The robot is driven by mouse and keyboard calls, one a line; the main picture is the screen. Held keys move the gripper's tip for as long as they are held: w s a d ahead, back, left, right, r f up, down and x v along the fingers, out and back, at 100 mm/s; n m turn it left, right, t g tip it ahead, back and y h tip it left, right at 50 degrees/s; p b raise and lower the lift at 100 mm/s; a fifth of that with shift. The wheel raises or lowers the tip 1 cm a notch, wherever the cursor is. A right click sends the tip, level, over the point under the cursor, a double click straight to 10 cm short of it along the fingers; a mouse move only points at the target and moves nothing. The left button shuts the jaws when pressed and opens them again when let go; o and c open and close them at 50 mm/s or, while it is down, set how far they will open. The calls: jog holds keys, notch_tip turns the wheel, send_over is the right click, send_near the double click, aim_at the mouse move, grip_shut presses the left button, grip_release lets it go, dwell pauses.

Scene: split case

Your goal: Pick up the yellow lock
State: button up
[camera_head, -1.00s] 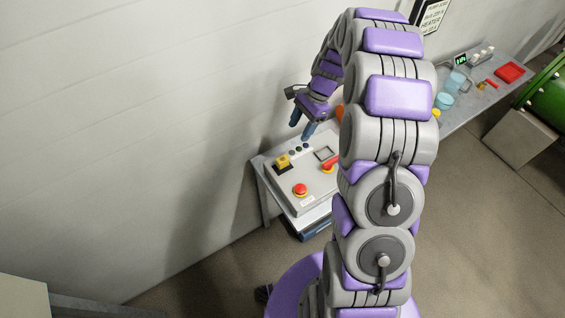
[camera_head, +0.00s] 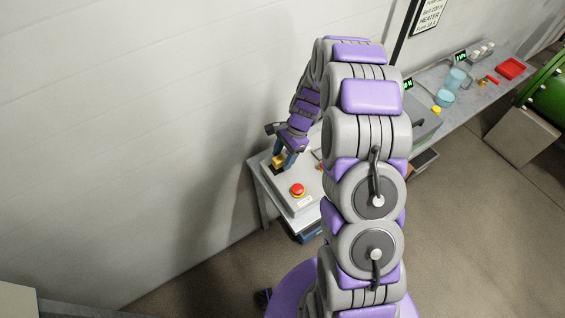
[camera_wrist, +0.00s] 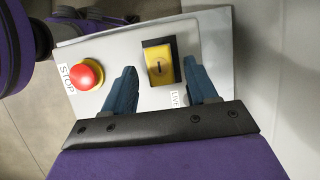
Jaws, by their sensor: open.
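The yellow lock (camera_wrist: 158,66) sits on a black plate on the grey panel (camera_wrist: 112,50) in the wrist view, with a dark slot in its face. My gripper (camera_wrist: 165,80) is open, with one blue finger to each side of the lock in the picture. I cannot tell from this view how far the fingertips are above the panel. In the head view the lock (camera_head: 279,160) shows at my gripper's fingertips (camera_head: 284,158), partly hidden by them.
A red stop button (camera_wrist: 86,74) on a yellow base stands left of the lock, near my left finger. The panel lies on a small table (camera_head: 262,190) against the white wall. A longer bench (camera_head: 470,100) with jugs and a red tray stands farther right.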

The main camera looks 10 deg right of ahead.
jog(key=shift+s+a+f, duration=0.1)
jog(key=shift+a+f, duration=0.2)
jog(key=shift+a, duration=0.25)
jog(key=shift+s+a+f, duration=0.1)
jog(key=shift+a+f, duration=0.2)
jog(key=shift+a, duration=0.5)
jog(key=shift+d, duration=1)
jog(key=c, duration=0.6)
jog(key=shift+a, duration=0.2)
jog(key=c, duration=0.3)
jog(key=shift+a, duration=0.25)
grip_shut()
jog(key=shift+a+r, duration=0.1)
jog(key=shift+a, duration=0.25)
